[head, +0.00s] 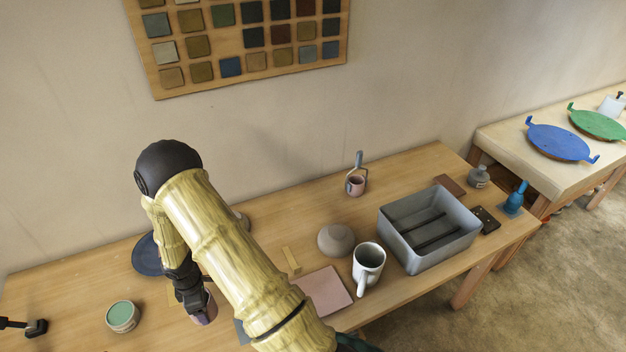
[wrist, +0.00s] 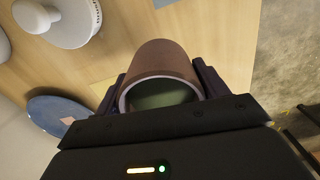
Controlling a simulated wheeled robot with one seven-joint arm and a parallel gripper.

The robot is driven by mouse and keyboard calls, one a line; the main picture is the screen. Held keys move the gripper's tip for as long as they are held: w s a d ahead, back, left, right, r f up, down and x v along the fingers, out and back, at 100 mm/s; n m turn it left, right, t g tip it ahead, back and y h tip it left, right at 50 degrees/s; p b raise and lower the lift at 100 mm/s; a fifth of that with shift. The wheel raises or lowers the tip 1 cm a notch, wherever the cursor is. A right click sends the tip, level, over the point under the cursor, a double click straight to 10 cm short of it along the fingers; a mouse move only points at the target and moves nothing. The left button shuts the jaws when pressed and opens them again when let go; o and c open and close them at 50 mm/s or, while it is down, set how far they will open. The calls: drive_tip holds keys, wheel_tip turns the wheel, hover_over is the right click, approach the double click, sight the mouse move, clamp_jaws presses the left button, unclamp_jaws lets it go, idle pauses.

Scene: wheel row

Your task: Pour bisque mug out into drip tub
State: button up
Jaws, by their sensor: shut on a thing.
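The bisque mug (wrist: 165,68) is a pinkish-brown cup with a pale rim, and something dark green shows inside its mouth. My gripper (wrist: 160,88) is shut on it, one finger at each side. In the head view the mug (head: 204,311) hangs under my gripper (head: 195,298) at the table's left part, partly hidden by my arm; its exact tilt and its height over the table cannot be told. The drip tub (head: 399,246) is a grey rectangular box with dark bars across its inside. It stands at the right of the table, well apart from my gripper.
A pink tile (head: 328,292) lies nearby. A green-topped jar (head: 122,316) and blue plate (head: 147,256) are at left.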

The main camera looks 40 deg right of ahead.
drive_tip(key=m, duration=0.2)
drive_tip(key=d+m+b, duration=0.1)
drive_tip(key=m, duration=0.1)
drive_tip(key=d+m, duration=0.1)
drive_tip(key=m, duration=0.2)
drive_tip(key=shift+w+d+f, duration=0.1)
drive_tip(key=shift+w+f, duration=0.05)
drive_tip(key=shift+f, duration=0.1)
drive_tip(key=m, duration=0.2)
drive_tip(key=d+m, duration=0.1)
drive_tip(key=m, duration=0.1)
drive_tip(key=m+b, duration=0.1)
drive_tip(key=m, duration=0.1)
drive_tip(key=shift+w+d, duration=0.1)
drive_tip(key=shift+d, duration=0.25)
drive_tip(key=shift+w, duration=0.1)
